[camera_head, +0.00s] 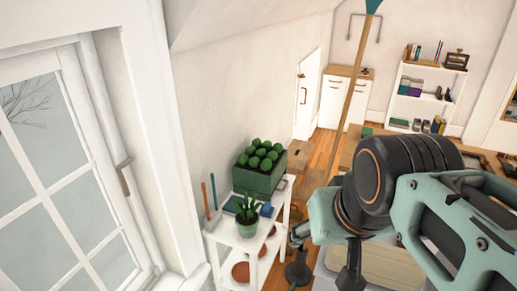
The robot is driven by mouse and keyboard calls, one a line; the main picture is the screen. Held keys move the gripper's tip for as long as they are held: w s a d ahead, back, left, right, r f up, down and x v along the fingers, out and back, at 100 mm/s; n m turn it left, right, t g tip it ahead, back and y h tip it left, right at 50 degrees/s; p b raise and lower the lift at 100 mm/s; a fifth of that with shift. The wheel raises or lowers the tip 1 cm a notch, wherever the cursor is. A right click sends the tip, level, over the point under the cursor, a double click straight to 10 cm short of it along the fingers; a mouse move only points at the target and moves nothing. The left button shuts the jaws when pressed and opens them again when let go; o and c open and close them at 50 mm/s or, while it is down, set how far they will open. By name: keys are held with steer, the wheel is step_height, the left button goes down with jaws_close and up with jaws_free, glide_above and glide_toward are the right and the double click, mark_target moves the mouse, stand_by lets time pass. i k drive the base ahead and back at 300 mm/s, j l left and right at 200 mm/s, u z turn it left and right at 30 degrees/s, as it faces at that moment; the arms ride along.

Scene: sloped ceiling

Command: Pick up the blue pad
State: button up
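A small flat blue thing (266,210), likely the blue pad, lies on the top of the white shelf stand (222,236), just right of a potted plant (246,214). More dark blue shows left of the plant's leaves; I cannot tell if it is the same piece. My teal and black arm comes in from the right. Its end, where my gripper (297,238) seems to be, is small and partly hidden beside the stand's right edge. It looks apart from the blue thing. I cannot see its fingers clearly.
A green planter box (259,174) with round plants stands behind the blue thing. Thin tools (210,197) stand upright at the stand's left. Terracotta saucers (241,271) sit on the lower shelf. A window is at left. A slanted wooden pole (350,95) rises behind my arm.

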mark_target(267, 211)
steer(key=i+z, duration=0.15)
steer(key=z, duration=0.2)
steer(key=i+z, duration=0.1)
steer(key=z, duration=0.25)
steer(key=i+z, duration=0.15)
steer(key=z, duration=0.2)
